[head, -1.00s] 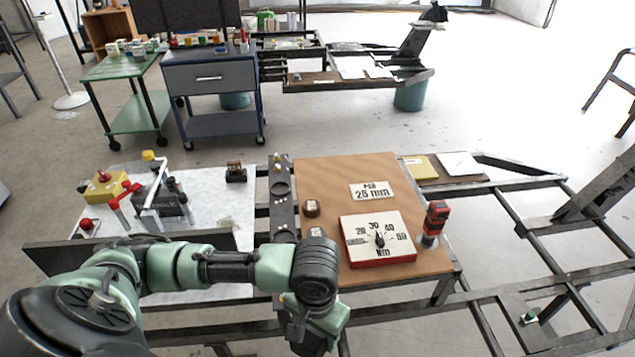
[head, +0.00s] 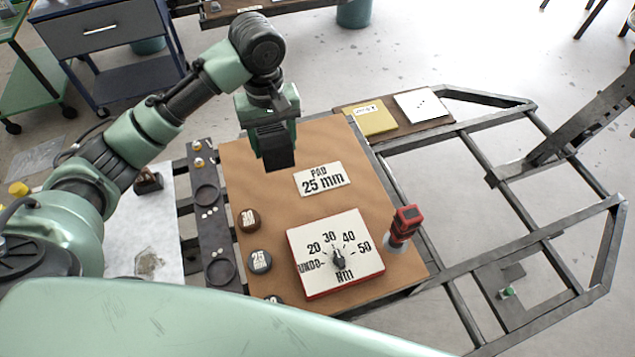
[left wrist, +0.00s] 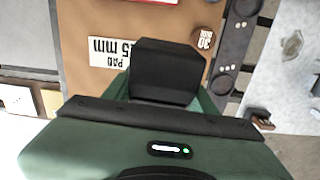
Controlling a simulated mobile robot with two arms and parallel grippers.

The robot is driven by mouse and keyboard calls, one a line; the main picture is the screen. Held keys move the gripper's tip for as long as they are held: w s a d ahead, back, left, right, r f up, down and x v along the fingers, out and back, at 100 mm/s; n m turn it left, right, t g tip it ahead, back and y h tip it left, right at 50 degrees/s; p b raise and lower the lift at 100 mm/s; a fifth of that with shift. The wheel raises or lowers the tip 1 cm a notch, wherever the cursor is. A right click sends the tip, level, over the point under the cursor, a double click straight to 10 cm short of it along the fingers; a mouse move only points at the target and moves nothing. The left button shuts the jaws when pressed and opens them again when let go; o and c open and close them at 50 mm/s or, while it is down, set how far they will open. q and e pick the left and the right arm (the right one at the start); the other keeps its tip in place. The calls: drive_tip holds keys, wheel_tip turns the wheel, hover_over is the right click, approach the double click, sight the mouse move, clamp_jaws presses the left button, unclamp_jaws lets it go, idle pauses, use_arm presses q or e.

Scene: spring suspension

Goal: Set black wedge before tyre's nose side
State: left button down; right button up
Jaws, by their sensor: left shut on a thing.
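My left gripper (head: 272,135) is shut on a black block, which I take to be the black wedge (head: 280,158). It hangs above the far left part of the brown board, left of the "PAD 25 mm" label. In the left wrist view the dark faceted block (left wrist: 166,68) sticks out past the green gripper body, and its lower part is hidden. No tyre can be made out in either view. My right gripper is not in view.
Below the gripper are a brown board (head: 240,178), a "PAD 25 mm" label (head: 322,179), a dial board (head: 345,272), a red-and-black tool (head: 404,222) and round weight-like pucks (head: 248,220). A dark metal frame (head: 480,160) extends right, with open floor beyond.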

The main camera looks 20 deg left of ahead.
use_arm(q)
drive_tip(key=shift+w+a+f, duration=0.1)
drive_tip(key=shift+w, duration=0.6)
drive_tip(key=b, duration=0.1)
hover_over(284, 195)
wheel_tip(284, 195, down, 14)
drive_tip(key=shift+w+r, duration=0.1)
drive_tip(key=shift+r, duration=0.15)
drive_tip(key=shift+f, duration=0.6)
wheel_tip(284, 195, down, 4)
drive_tip(key=shift+f, duration=0.1)
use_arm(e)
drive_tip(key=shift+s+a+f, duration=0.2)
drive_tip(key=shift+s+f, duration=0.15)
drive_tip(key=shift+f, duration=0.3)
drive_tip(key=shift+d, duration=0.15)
use_arm(q)
drive_tip(key=shift+c, duration=2.4)
unclamp_jaws()
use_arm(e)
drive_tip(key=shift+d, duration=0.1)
